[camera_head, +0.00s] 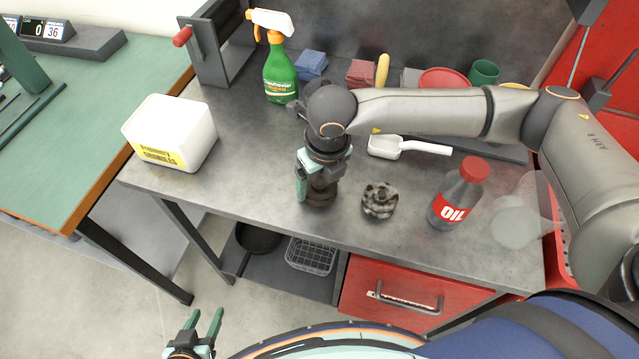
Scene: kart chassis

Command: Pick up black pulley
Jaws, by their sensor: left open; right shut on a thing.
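A dark, round part (320,197), which looks like the black pulley, is at the front of the grey metal workbench (265,190). My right gripper (317,184) points down over it and is shut on it, with one teal finger along its left side. The gripper hides the part's top, and I cannot tell whether it touches the bench. A mottled grey-black toothed wheel (380,202) lies just to the right, apart from the gripper. My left gripper (205,319) is open and empty, low in front of the bench.
An oil bottle (455,197) and a clear container (517,215) stand at right. A white scoop (407,146) lies behind the wheel. A white box (171,133) and green spray bottle (281,72) stand at left. The bench between box and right gripper is clear.

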